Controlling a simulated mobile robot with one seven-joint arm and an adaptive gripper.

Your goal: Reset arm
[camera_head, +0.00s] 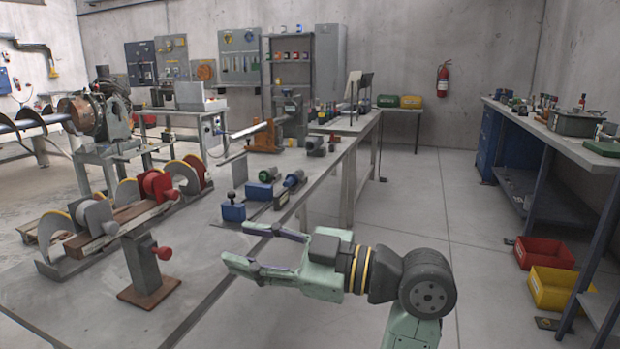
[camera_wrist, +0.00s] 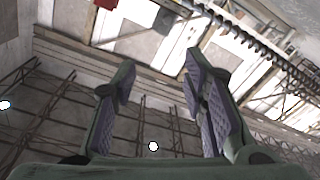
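My gripper (camera_head: 250,250) is at the right front edge of the long grey workbench (camera_head: 215,262) in the head view, pointing left. Its two fingers are spread apart with nothing between them. In the wrist view the gripper (camera_wrist: 160,85) also shows open and empty, with the ceiling beams, wall and windows behind it. My arm is bent, with the forearm running from the lower right of the head view to the gripper.
The bench holds a post with a red knob (camera_head: 163,253), a blue clamp block (camera_head: 233,209) and an auger assembly (camera_head: 155,185). On the floor at right are a red bin (camera_head: 544,253) and a yellow bin (camera_head: 553,289). The middle aisle floor (camera_head: 425,195) is clear.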

